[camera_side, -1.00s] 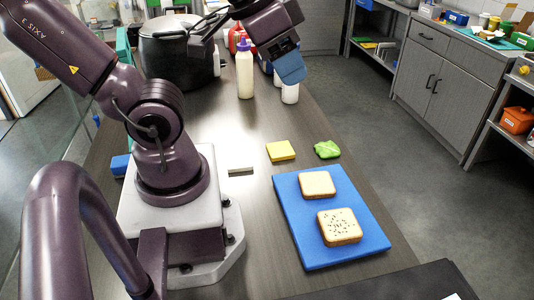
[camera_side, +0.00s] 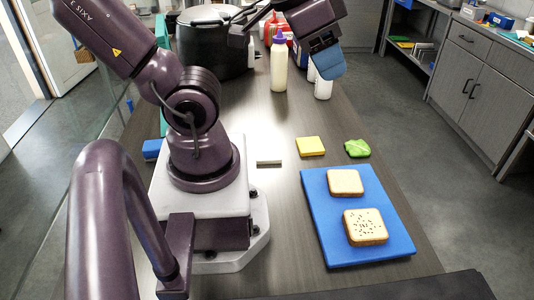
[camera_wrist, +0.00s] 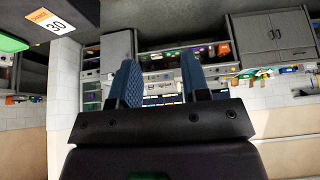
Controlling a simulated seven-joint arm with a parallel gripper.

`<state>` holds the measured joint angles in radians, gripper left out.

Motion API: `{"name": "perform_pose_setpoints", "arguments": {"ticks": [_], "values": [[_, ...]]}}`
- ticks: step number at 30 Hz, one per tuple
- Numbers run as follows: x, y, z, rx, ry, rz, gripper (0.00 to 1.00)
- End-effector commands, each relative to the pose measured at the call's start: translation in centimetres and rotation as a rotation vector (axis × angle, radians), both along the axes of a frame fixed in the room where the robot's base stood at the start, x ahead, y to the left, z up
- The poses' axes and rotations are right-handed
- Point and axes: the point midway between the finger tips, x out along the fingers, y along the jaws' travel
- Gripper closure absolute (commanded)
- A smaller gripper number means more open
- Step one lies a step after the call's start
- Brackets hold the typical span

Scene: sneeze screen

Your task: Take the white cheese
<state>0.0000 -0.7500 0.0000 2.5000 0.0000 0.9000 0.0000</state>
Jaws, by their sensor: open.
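A thin whitish slab (camera_side: 269,162), which looks like the white cheese, lies flat on the table just right of my base. A thicker yellow square (camera_side: 310,146) lies to its right, with a gap between them. My gripper (camera_side: 330,64) has blue fingers and hangs over the far part of the table, well beyond and above the slab. In the wrist view my gripper (camera_wrist: 158,65) has its two fingers apart with nothing between them. That view looks toward shelves and cabinets, and the slab is not in it.
A blue board (camera_side: 325,225) holds two bread slices (camera_side: 346,182). Green lettuce (camera_side: 357,148) lies behind it. A cream bottle (camera_side: 278,65), a white container (camera_side: 323,89) and a large dark pot (camera_side: 213,45) stand farther back. The table around the slab is clear.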

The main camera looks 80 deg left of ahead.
Motion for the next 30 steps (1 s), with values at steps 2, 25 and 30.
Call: {"name": "perform_pose_setpoints", "arguments": {"ticks": [2, 25, 30], "values": [[0.0, 0.0, 0.0, 0.000, 0.000, 0.000, 0.57], [0.0, 0.2, -0.1, 0.000, 0.003, 0.013, 0.00], [0.4, 2.9, -3.1, -0.032, 0.148, 0.140, 0.00]]}}
